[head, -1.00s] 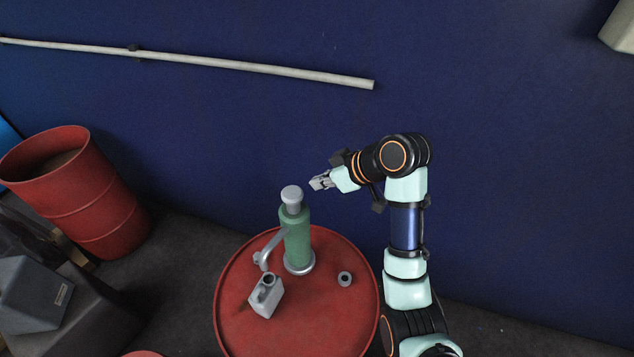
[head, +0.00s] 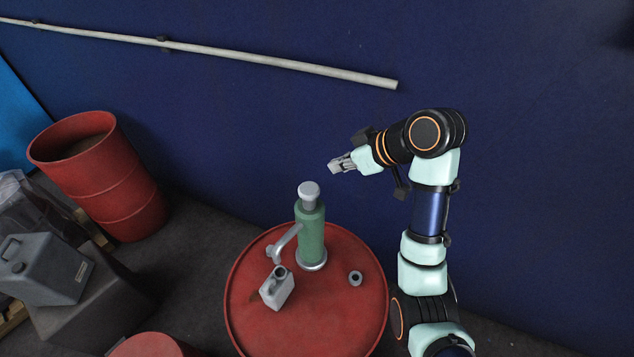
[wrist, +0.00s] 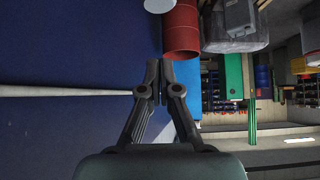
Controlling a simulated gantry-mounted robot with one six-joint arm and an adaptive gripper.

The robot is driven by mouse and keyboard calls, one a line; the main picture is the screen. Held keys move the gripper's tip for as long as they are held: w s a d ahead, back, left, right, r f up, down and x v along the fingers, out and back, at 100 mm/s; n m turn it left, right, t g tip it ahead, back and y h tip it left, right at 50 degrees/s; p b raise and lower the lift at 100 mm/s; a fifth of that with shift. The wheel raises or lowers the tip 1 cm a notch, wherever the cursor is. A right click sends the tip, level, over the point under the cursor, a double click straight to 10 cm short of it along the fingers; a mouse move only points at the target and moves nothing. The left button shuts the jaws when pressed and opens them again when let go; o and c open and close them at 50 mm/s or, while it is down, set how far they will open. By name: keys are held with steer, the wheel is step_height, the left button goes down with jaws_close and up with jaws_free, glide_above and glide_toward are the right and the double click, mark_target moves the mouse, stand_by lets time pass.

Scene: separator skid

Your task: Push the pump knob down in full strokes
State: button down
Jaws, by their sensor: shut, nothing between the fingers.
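The pump stands upright on a red drum (head: 340,320) in the head view. It has a green body (head: 311,235), a grey knob (head: 308,188) on top and a spout (head: 284,244) reaching down to the left. A small grey can (head: 277,291) with an open mouth stands under the spout. My gripper (head: 334,166) is shut and empty. It is above and to the right of the knob, apart from it.
A small grey cap or ring (head: 355,278) lies on the drum right of the pump. An open red drum (head: 115,190) and a grey jerrycan (head: 45,268) stand at left. A pale pipe (head: 290,66) runs along the blue wall behind.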

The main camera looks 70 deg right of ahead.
steer(key=p, duration=0.2)
glide_above(305, 186)
steer(key=s, duration=0.3)
steer(key=f, duration=0.6)
steer(key=shift+w+a+f, duration=0.1)
steer(key=shift+a+f, duration=0.25)
steer(key=shift+f, duration=0.05)
step_height(305, 186, down, 3)
steer(key=shift+r, duration=0.1)
steer(key=shift+f, duration=0.75)
